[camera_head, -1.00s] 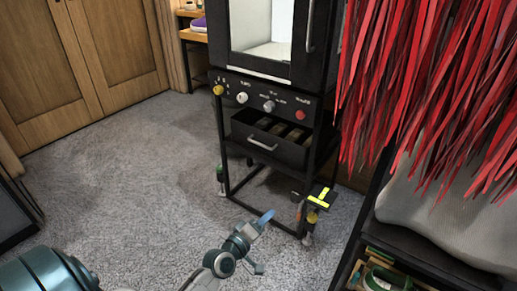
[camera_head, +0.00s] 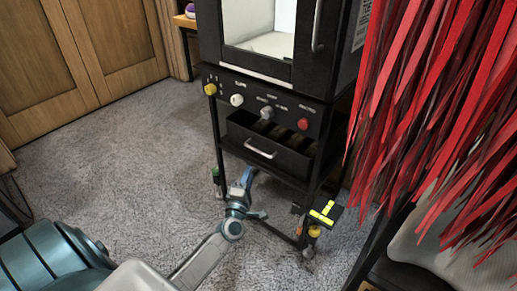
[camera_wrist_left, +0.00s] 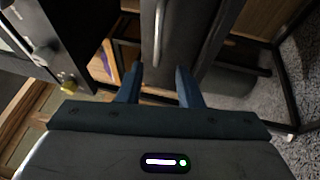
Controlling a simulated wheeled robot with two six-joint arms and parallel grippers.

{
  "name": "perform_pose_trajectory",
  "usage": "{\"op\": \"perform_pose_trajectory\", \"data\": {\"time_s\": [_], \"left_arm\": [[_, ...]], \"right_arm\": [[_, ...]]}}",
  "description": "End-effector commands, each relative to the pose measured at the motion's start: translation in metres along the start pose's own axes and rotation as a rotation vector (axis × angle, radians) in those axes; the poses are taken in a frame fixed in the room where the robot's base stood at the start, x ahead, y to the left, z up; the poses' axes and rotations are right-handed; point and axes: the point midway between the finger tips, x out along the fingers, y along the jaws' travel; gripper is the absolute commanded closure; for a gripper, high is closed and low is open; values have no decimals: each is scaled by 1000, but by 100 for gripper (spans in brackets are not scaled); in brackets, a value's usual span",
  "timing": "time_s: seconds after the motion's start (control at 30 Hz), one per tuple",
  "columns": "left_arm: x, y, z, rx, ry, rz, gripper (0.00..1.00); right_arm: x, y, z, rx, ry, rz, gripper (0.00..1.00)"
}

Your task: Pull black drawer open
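The black drawer (camera_head: 283,158) sits low in the black cabinet and stands partly open, with its inside showing from above. Its silver handle (camera_head: 260,149) is on the front. My left gripper (camera_head: 242,182) is just below and in front of the handle in the head view. In the left wrist view the gripper (camera_wrist_left: 160,72) is open with its two blue fingers apart and nothing between them. The handle (camera_wrist_left: 158,35) shows ahead of the fingers, on the drawer front (camera_wrist_left: 180,40), apart from them. My right gripper is not in view.
Above the drawer is a panel with knobs, including a red knob (camera_head: 303,124). A yellow-topped tool (camera_head: 323,211) hangs on the cabinet's lower right side. Red strips (camera_head: 430,110) hang at the right. Grey carpet (camera_head: 120,170) is free on the left.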

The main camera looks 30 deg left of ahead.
Motion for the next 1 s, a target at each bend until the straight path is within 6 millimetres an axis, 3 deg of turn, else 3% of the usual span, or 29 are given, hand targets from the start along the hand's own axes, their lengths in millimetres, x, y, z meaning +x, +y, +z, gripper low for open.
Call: {"op": "perform_pose_trajectory", "data": {"time_s": [0.5, 0.7, 0.97, 1.0], "left_arm": [[88, -1, 0, -1, -1, 2, 68], [101, 0, 0, 1, -1, 0, 68], [102, 0, 0, 1, -2, 0, 68], [102, 0, 0, 1, -2, 0, 74]], "right_arm": [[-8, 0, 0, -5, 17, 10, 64], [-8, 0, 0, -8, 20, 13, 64], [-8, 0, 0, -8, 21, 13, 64], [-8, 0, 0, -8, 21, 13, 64]]}}
